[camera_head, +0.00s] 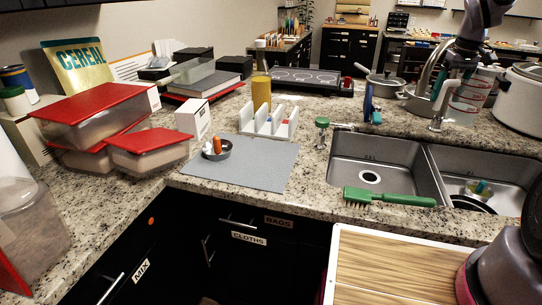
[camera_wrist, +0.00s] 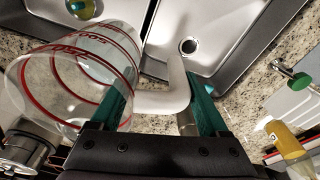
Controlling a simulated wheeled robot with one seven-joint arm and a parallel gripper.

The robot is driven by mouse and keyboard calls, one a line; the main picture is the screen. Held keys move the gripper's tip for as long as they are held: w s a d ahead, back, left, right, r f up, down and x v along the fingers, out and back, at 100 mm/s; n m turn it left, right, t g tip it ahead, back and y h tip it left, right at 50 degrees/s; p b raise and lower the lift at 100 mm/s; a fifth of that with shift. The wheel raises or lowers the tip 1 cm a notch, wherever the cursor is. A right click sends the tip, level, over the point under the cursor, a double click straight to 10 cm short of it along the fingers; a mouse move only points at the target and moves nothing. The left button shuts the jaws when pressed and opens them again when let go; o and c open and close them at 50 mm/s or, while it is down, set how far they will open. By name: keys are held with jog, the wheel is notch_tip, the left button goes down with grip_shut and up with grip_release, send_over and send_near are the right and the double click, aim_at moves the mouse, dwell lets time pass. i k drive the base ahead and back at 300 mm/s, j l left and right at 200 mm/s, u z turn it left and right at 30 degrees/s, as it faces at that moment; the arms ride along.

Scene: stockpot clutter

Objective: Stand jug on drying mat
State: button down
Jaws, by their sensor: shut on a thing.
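The jug (camera_head: 470,95) is clear with red markings, behind the right sink basin in the head view. In the wrist view the jug (camera_wrist: 75,75) fills the left side, and its pale curved handle lies between my fingers. My gripper (camera_wrist: 165,108), with green fingers, is shut on the jug; it also shows in the head view (camera_head: 446,93). Whether the jug touches the counter is unclear. The drying mat (camera_head: 255,168) is a flat grey-blue sheet on the counter left of the sink. A dark bowl (camera_head: 224,154) with an orange item sits on its left part.
A white rack (camera_head: 262,128) stands at the mat's back edge, with a yellow bottle (camera_head: 261,92) behind. A green-topped item (camera_head: 322,125) stands between mat and sink. The faucet (camera_head: 436,124) and a blue-handled item (camera_head: 368,102) stand behind the sink. The mat's front and right are clear.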

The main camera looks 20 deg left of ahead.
aim_at(246, 168)
jog(key=k+j+u, duration=0.1)
jog(key=u, duration=0.3)
jog(key=k+j+u, duration=0.1)
jog(key=u, duration=0.25)
